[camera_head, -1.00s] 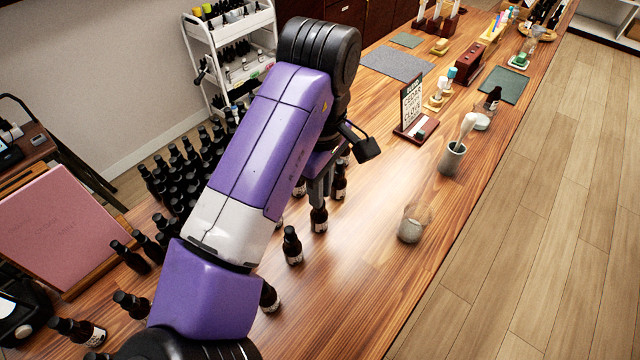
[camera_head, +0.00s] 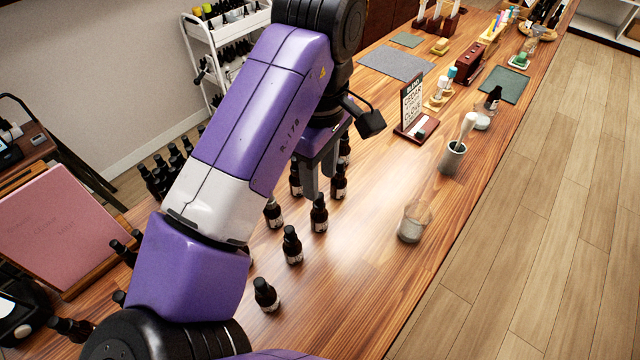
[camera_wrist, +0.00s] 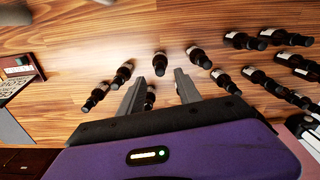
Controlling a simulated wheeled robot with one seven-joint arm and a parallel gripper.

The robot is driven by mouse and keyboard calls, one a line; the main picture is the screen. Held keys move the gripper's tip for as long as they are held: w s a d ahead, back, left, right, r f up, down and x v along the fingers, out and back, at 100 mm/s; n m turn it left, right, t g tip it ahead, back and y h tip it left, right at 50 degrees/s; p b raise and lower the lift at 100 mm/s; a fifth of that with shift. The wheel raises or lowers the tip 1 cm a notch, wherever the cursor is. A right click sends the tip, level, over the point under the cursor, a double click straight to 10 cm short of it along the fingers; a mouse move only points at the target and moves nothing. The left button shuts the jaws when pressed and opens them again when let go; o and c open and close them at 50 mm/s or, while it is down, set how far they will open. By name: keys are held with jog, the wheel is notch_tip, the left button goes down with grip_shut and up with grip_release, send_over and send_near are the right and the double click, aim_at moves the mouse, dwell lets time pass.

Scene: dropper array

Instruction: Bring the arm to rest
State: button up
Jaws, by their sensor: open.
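My gripper (camera_head: 320,185) hangs below my purple arm, over the bottle group on the wooden counter. In the wrist view its two fingers (camera_wrist: 158,82) are apart, with no bottle clamped between them. Small dark dropper bottles stand around it: one in front (camera_head: 319,213), one to the right (camera_head: 339,183), and others nearer, such as this one (camera_head: 292,246) and this one (camera_head: 265,295). In the wrist view one bottle (camera_wrist: 160,63) shows just past the fingertips and another (camera_wrist: 150,97) shows in the gap. My arm hides part of the bottle rows.
A glass jar (camera_head: 412,224), a grey mortar with pestle (camera_head: 453,158) and a sign stand (camera_head: 412,105) stand to the right on the counter (camera_head: 365,280). A pink board (camera_head: 48,228) lies left, and a white shelf cart (camera_head: 215,60) stands behind. The counter's right front is clear.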

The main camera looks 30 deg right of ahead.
jog(key=shift+r, duration=1.8)
jog(key=shift+w+d+m, duration=0.1)
jog(key=shift+d+m, duration=0.15)
jog(key=shift+m, duration=0.05)
jog(key=w+d+r+m+t+h, duration=0.5)
jog(key=w+d+r+t+h, duration=0.25)
jog(key=w+d, duration=0.35)
notch_tip(320, 180, up, 12)
jog(key=w+d+t+h, duration=0.1)
jog(key=d+t+h, duration=0.2)
jog(key=t+h, duration=0.35)
jog(key=s+a+f+n+t+y, duration=0.75)
jog(key=s+a+f+y, duration=0.6)
jog(key=y, duration=0.25)
jog(key=s+f+m+g+h, duration=0.1)
jog(key=s+f+m+g, duration=0.2)
jog(key=s+f, duration=0.6)
jog(key=s+a+f+m+g+h, duration=0.1)
jog(key=s+f+m+g, duration=0.2)
jog(key=s+f, duration=0.7)
jog(key=s+m, duration=0.1)
jog(key=s, duration=0.6)
jog(key=shift+s+f+g+b, duration=0.15)
jog(key=shift+s+g+b, duration=0.1)
jog(key=shift+g+b, duration=0.1)
